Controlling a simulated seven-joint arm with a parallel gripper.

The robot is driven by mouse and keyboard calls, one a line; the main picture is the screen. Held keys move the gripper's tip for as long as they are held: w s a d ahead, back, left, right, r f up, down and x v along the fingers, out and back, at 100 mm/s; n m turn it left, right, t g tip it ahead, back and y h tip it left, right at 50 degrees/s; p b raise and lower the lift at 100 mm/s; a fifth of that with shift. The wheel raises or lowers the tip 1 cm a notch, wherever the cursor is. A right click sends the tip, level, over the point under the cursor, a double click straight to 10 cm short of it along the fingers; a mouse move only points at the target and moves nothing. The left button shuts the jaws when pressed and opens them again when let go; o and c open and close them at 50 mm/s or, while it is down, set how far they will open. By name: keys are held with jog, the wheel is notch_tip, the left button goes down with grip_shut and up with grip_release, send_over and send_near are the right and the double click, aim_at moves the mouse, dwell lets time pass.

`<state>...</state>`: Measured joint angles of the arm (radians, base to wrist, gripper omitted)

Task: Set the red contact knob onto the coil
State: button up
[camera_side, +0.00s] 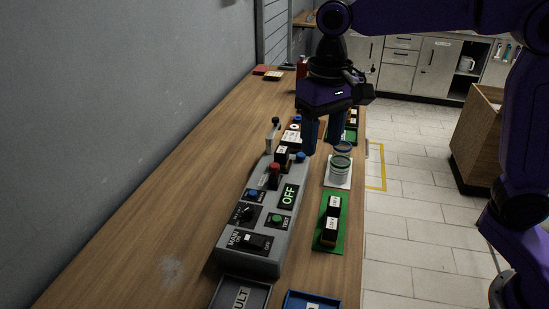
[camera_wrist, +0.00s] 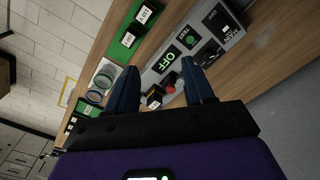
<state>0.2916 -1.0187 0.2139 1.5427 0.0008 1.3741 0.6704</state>
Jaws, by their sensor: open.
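A red knob (camera_side: 275,169) stands on a dark base on the grey control panel (camera_side: 235,258). It shows as a small red cap in the wrist view (camera_wrist: 170,88), between my fingers and below their tips. Which object is the coil is not certain. Round green-and-white ringed pieces (camera_side: 340,170) stand on a white pad beside the panel; they also show in the wrist view (camera_wrist: 103,77), left of my fingers. My gripper (camera_side: 322,144) is open and empty, pointing down above the panel's right edge, behind the red knob in the side view.
The panel carries an OFF display (camera_side: 288,195), blue and green buttons and a main switch (camera_side: 250,241). A green mat (camera_side: 328,243) holds black labelled blocks. A grey tray (camera_side: 222,290) and a blue tray (camera_side: 290,300) lie in front. The wooden table is clear left of the panel.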

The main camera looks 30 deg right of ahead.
jog(key=w+a+r+m, duration=0.2)
jog(key=w+m, duration=0.2)
jog(key=w, duration=0.4)
jog(key=r+m, duration=0.2)
jog(key=m, duration=0.4)
send_over(275, 164)
notch_tip(275, 164, down, 18)
jog(key=shift+s+a+r, duration=0.1)
grip_shut()
